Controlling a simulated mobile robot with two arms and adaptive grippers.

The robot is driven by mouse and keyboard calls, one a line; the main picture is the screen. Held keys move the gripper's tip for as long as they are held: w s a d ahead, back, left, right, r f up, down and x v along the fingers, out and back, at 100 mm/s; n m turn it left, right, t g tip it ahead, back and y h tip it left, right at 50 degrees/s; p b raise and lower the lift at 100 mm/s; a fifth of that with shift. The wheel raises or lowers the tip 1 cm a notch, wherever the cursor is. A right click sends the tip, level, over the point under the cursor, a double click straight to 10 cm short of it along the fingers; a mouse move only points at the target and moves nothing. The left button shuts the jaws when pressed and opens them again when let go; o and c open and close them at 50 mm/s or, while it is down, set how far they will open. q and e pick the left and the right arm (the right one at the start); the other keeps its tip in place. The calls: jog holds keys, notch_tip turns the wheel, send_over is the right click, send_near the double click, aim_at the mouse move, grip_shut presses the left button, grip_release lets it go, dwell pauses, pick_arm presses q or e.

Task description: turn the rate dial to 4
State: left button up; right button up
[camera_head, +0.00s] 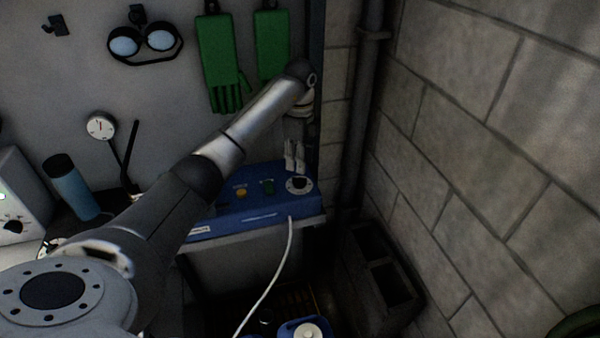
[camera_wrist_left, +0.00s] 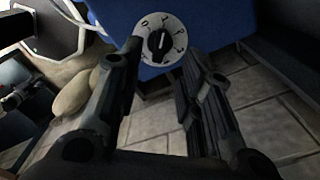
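The rate dial (camera_head: 299,184) is a black knob on a round white plate at the right end of a blue box (camera_head: 262,207). In the left wrist view the dial (camera_wrist_left: 156,42) shows numerals around its rim; a light mark shows on the knob, but I cannot tell which numeral it points to. My left gripper (camera_head: 294,155) points down just above the dial. In the wrist view its fingers (camera_wrist_left: 163,56) are apart and empty, with the dial between and beyond their tips. My right gripper is in neither view.
The box also has a yellow button (camera_head: 240,192) and a green switch (camera_head: 267,187). A white hose (camera_head: 276,270) hangs down its front. A pipe (camera_head: 361,120) and block wall (camera_head: 480,130) stand close on the right. A blue bottle (camera_head: 72,187) stands at left; green gloves (camera_head: 217,60) hang above.

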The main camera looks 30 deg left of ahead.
aim_at(299, 178)
pick_arm(q)
notch_tip(299, 178, down, 6)
jog(key=shift+f+p, duration=0.15)
jog(key=shift+p, duration=0.5)
jog(key=shift+c, duration=0.3)
grip_shut()
